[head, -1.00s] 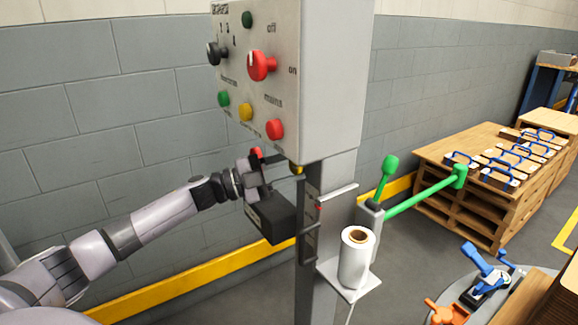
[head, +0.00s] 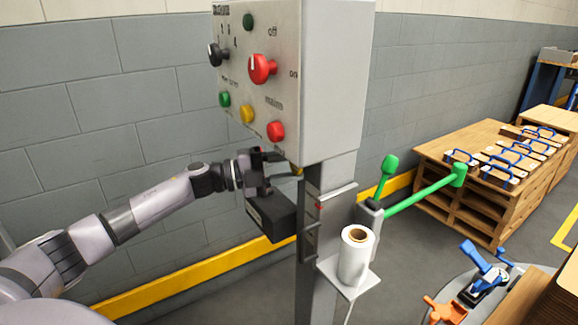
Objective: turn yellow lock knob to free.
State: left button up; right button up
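A small yellow knob (head: 297,170) shows at the lower edge of the grey control box (head: 328,80), partly hidden by my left gripper. I take it for the lock knob; its pointer and markings are not readable. My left gripper (head: 287,169) reaches in from the left just below the box's front panel, with its fingertips at the yellow knob. Whether the fingers are closed on it or only beside it cannot be told. A round yellow button (head: 247,114) also sits on the panel above. My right gripper is not in view.
The panel carries a red knob (head: 262,68), a black knob (head: 217,54), and red and green buttons. A dark box (head: 272,215) hangs below my gripper beside the grey post (head: 325,250). A white roll (head: 355,256) and a green-handled lever (head: 425,192) stand to the right.

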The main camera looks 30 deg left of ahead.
pick_arm(q)
jog(key=o, duration=1.1)
jog(key=shift+c, duration=0.2)
jog(key=v, duration=0.7)
jog(key=shift+b, duration=0.3)
jog(key=shift+s+f, duration=0.1)
